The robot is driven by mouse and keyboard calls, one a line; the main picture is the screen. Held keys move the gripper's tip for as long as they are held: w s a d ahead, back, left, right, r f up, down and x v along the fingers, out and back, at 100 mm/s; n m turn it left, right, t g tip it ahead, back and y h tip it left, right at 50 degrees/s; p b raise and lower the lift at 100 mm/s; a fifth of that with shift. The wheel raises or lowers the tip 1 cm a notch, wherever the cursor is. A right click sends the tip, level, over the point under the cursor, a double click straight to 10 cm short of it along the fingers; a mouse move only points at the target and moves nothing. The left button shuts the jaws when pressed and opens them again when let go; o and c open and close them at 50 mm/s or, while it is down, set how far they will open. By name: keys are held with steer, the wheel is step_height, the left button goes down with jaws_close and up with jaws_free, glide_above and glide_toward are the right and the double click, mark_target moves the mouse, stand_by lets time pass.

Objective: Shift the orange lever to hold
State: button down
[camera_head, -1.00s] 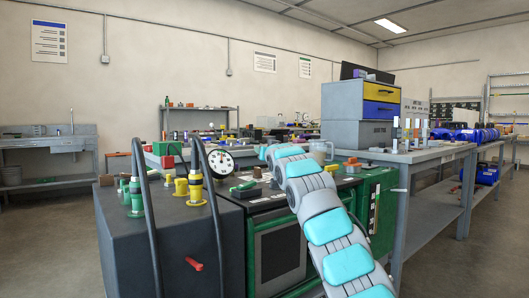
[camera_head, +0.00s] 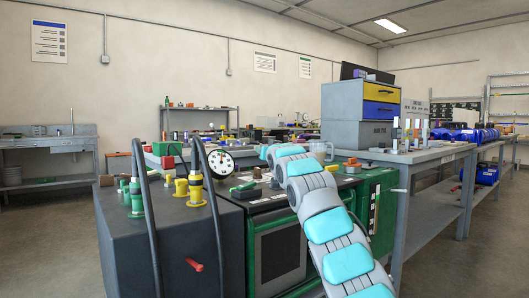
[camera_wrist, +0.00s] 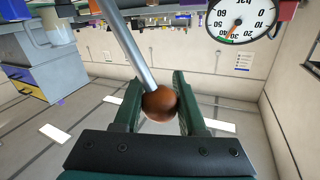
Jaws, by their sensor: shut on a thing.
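The lever is a straight metal rod (camera_wrist: 131,52) with an orange-brown ball knob (camera_wrist: 160,104) at its end, seen in the wrist view. My gripper (camera_wrist: 157,88) has its two dark green fingers on either side of the knob and is shut on it. The rod runs from the knob up and left out of the picture. In the head view my arm hides the gripper and the lever, and no hold marking can be read.
A dial gauge (camera_head: 220,163) stands on the green-framed cart, beside yellow fittings (camera_head: 195,188) and a green-handled part (camera_head: 244,188). Two black hoop bars rise at the cart's left. A grey workbench (camera_head: 420,153) with a drawer box (camera_head: 362,100) stands right of my arm.

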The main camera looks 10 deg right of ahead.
steer(key=d+m+p, duration=0.1)
steer(key=w+d+m+g+p, duration=0.1)
steer(key=d+p, duration=0.1)
steer(key=w+d+m+g+p, duration=0.1)
steer(key=m, duration=0.1)
steer(key=shift+w+d+r+p, duration=0.15)
steer(key=shift+d+r+p, duration=0.05)
steer(key=shift+r+p, duration=0.1)
steer(key=shift+c, duration=2.3)
jaws_free()
steer(key=b+v, duration=0.5)
steer(key=v, duration=0.2)
steer(key=shift+s+b, duration=0.4)
